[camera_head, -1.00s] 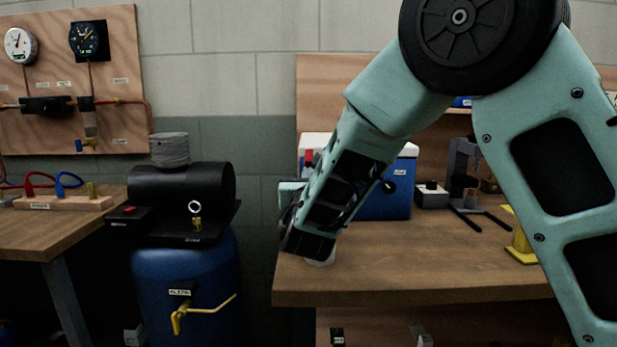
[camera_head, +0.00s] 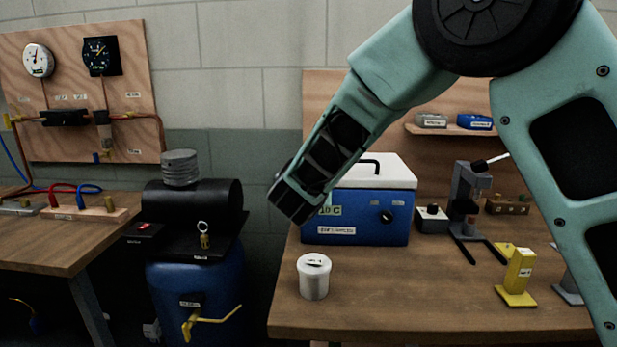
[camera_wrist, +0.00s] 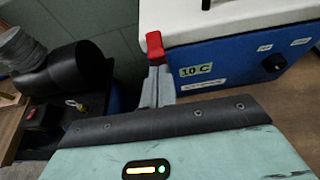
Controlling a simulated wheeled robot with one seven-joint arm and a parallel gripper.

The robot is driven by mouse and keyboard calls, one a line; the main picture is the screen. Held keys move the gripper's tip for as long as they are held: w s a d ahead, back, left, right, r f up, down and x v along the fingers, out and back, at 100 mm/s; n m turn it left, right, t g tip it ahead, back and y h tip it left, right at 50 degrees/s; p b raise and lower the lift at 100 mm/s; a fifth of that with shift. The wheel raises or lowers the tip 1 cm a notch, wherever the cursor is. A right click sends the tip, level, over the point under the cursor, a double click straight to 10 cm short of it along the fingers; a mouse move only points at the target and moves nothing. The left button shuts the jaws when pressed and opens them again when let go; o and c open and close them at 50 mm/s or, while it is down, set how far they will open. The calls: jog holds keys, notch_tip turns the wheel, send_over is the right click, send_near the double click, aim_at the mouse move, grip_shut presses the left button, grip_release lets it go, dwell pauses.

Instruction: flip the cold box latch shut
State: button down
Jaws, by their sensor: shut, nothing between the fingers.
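The cold box is blue with a white lid that lies down on it, and stands on the wooden bench in the head view (camera_head: 370,217). In the wrist view its left front corner (camera_wrist: 215,75) fills the upper right. A red latch tab (camera_wrist: 154,43) stands up at that corner, beside the lid's edge; its exact angle is hard to tell. My gripper (camera_wrist: 158,76) is shut and empty, its grey fingers just below the red tab, seemingly close to it; contact is unclear. In the head view my forearm hides the fingers and the latch.
A white lidded cup (camera_head: 314,280) stands on the bench in front of the box. A yellow stand (camera_head: 519,275) and a grey press-like device (camera_head: 468,195) stand to the right. A blue drum with a black cylinder (camera_head: 195,205) stands left, beyond a gap.

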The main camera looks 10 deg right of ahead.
jog(key=r+g+p, duration=0.1)
jog(key=p, duration=0.1)
jog(key=w+r+g+p, duration=0.1)
jog(key=p, duration=0.2)
jog(key=r+g+y+p, duration=0.1)
jog(key=p, duration=0.1)
jog(key=shift+w+d+p, duration=0.2)
jog(key=shift+d+p, duration=0.05)
jog(key=shift+p, duration=0.05)
dwell(0.4)
